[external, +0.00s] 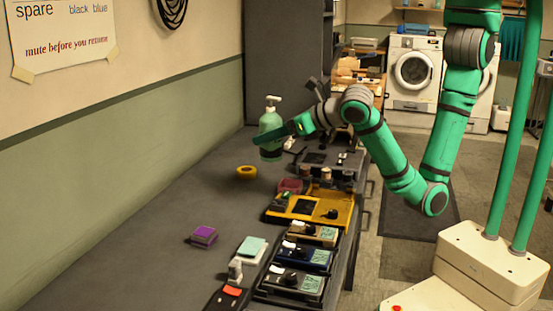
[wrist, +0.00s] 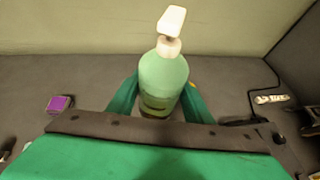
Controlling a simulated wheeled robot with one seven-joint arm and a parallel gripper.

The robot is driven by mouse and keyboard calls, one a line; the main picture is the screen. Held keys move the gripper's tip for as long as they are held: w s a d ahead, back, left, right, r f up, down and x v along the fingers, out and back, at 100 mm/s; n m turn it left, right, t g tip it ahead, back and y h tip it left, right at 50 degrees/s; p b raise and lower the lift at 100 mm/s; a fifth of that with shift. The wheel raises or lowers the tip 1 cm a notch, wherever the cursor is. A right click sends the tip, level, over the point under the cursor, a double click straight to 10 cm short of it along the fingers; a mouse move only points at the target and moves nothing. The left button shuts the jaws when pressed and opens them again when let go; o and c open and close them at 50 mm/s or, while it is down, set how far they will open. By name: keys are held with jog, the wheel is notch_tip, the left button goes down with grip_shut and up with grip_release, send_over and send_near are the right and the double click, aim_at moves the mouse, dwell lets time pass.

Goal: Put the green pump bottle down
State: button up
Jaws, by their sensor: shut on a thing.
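The green pump bottle (external: 271,135) has a pale pump head and stands upright at the far part of the long dark counter in the external view. In the wrist view the bottle (wrist: 164,78) is upright between my two green fingers. My gripper (external: 283,136) is shut on the bottle around its body. The lower part of the bottle is partly hidden by my finger and the gripper body. I cannot tell whether its base touches the counter.
The dark counter (external: 170,245) is bare along the wall side. A yellow tape roll (external: 246,171) and a purple block (external: 204,235) lie on it. Several pedal-like boxes, one of them yellow (external: 309,207), line the right edge. A wall rises behind the bottle.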

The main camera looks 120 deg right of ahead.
jog(key=shift+w+d+f, duration=0.7)
jog(key=shift+w+f, duration=1.45)
jog(key=shift+w, duration=0.1)
jog(key=shift+w+d+f, duration=0.75)
jog(key=shift+w+f, duration=1.35)
jog(key=shift+w, duration=0.1)
jog(key=shift+w+d+f, duration=0.7)
jog(key=shift+w+f, duration=1.45)
jog(key=shift+w, duration=0.1)
jog(key=shift+f, duration=0.1)
jog(key=o, duration=1.3)
jog(key=v, duration=1.2)
